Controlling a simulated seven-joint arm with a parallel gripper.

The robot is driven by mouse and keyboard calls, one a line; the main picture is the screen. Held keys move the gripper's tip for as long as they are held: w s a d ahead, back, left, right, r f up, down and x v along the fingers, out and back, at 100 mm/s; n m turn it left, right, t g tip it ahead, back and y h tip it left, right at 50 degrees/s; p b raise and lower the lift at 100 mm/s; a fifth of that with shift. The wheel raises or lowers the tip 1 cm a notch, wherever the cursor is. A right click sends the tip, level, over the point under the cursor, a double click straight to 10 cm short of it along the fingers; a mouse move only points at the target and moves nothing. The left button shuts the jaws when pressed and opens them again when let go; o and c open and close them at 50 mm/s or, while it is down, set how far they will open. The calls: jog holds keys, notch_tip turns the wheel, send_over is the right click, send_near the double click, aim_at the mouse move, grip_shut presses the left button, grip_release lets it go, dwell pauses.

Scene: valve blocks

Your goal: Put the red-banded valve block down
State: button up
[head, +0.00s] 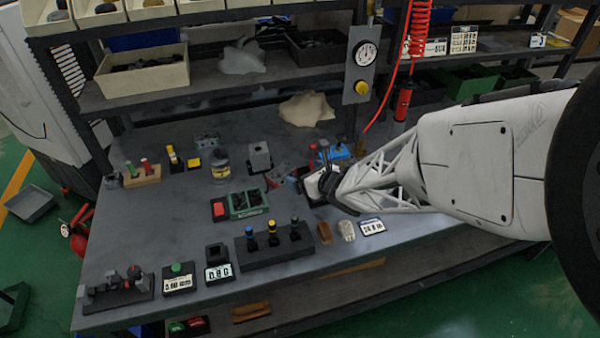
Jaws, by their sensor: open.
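My gripper (318,186) is low over the workbench, right of its middle, with its fingers small and dark in the head view. It is open, but the space between its fingers is hard to make out. A small dark upright piece with a red top (312,148) stands just behind the gripper, beside a blue object (338,151). I cannot tell whether it is the red-banded valve block. A dark rack (273,246) in front of the gripper holds pieces with blue, yellow and green bands. No red band is clear on that rack.
A green tray (248,203) of dark parts and a red-topped box (219,209) lie left of my gripper. A label card (371,227) lies to the right. A gauge panel (362,65) stands behind. The bench's left middle (150,220) is clear.

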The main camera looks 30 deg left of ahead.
jog(key=shift+s+d+r, duration=0.15)
jog(key=shift+d, duration=0.2)
jog(key=shift+d+r, duration=0.1)
dwell(0.7)
